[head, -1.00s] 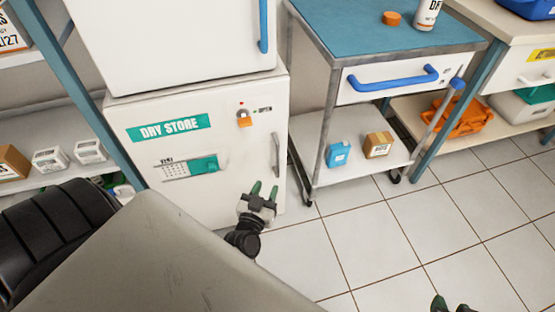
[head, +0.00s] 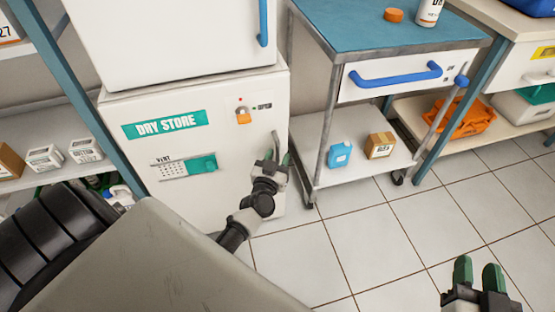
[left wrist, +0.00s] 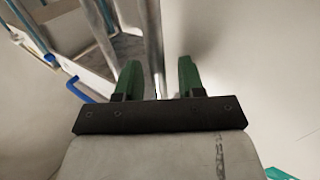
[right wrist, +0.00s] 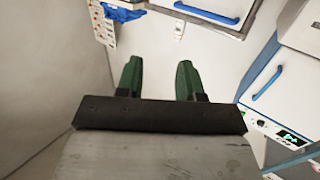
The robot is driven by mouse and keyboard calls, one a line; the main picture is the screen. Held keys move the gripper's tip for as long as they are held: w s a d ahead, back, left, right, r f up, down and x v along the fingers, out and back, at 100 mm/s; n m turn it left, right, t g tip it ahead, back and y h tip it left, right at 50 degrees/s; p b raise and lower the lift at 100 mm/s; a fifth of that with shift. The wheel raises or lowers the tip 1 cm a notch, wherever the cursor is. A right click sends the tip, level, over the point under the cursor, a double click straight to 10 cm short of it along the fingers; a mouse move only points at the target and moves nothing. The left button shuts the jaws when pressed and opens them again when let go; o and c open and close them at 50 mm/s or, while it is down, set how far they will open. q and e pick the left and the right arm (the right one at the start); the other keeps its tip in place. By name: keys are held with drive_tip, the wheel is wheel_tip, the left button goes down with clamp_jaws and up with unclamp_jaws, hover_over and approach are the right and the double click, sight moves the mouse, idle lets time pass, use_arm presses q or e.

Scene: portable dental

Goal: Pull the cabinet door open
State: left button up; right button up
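The white cabinet door (head: 215,165), labelled DRY STORE, looks closed, flush with its body. Its grey vertical handle (head: 276,145) is near the door's right edge, with the lower part hidden by my left gripper. My left gripper (head: 273,158) is at the handle, its green fingers apart. In the left wrist view (left wrist: 160,78) a grey bar, apparently the handle, runs between the open fingers; I cannot tell whether either finger touches it. My right gripper (head: 478,275) is open and empty above the floor at the lower right, away from the cabinet.
A steel trolley (head: 325,120) with a blue-handled drawer (head: 400,76) stands close to the right of the cabinet. A shelf rack (head: 85,110) is at left. The tiled floor (head: 350,235) in front is clear.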

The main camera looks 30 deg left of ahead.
use_arm(q)
clamp_jaws()
idle(0.3)
